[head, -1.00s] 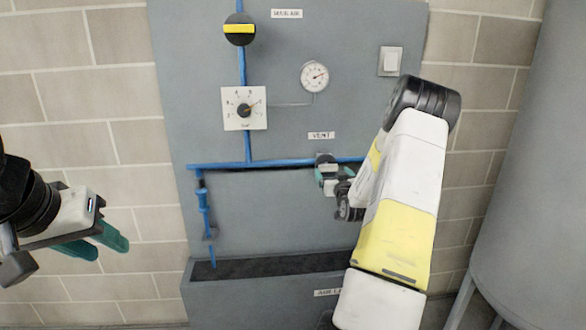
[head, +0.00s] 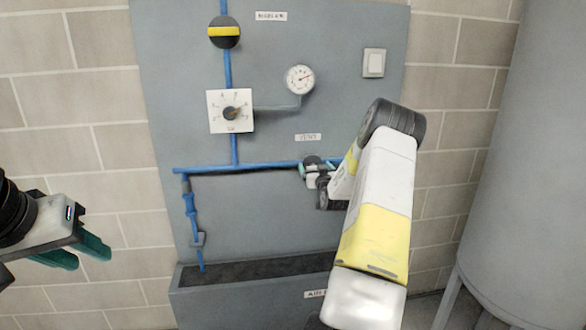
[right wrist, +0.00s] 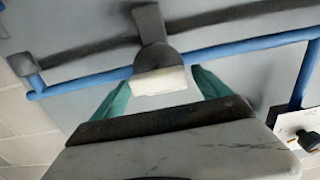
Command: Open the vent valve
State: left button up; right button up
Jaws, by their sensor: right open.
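The vent valve (head: 312,159) sits on the horizontal blue pipe under the VENT label (head: 308,137). In the right wrist view the vent valve (right wrist: 151,24) shows a grey body and a white block-like end. My right gripper (right wrist: 161,88) has its teal fingers apart, one on each side of the white end; I cannot tell whether they touch it. In the head view my right gripper (head: 318,168) covers much of the valve, so its handle angle is hard to read. My left gripper (head: 88,256) is at the far left, away from the panel, fingers apart and empty.
The grey panel (head: 270,220) also carries a round valve with a yellow bar (head: 224,32), a square dial (head: 231,111), a gauge (head: 299,79) and a switch (head: 374,63). A trough (head: 240,300) juts out below. A large grey tank (head: 530,170) stands at right.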

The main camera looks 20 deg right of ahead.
jog(key=c, duration=1.4)
jog(key=shift+o, duration=0.2)
jog(key=shift+n, duration=0.3)
jog(key=n, duration=0.3)
jog(key=shift+w+a+n, duration=0.1)
jog(key=shift+a+n, duration=0.1)
jog(key=shift+n, duration=0.1)
jog(key=n, duration=0.4)
jog(key=shift+a+f+n, duration=0.15)
jog(key=shift+n, duration=0.15)
jog(key=n, duration=0.5)
jog(key=shift+a+f, duration=0.1)
jog(key=shift+f, duration=0.1)
jog(key=shift+f+n, duration=0.15)
jog(key=shift+n, duration=1.85)
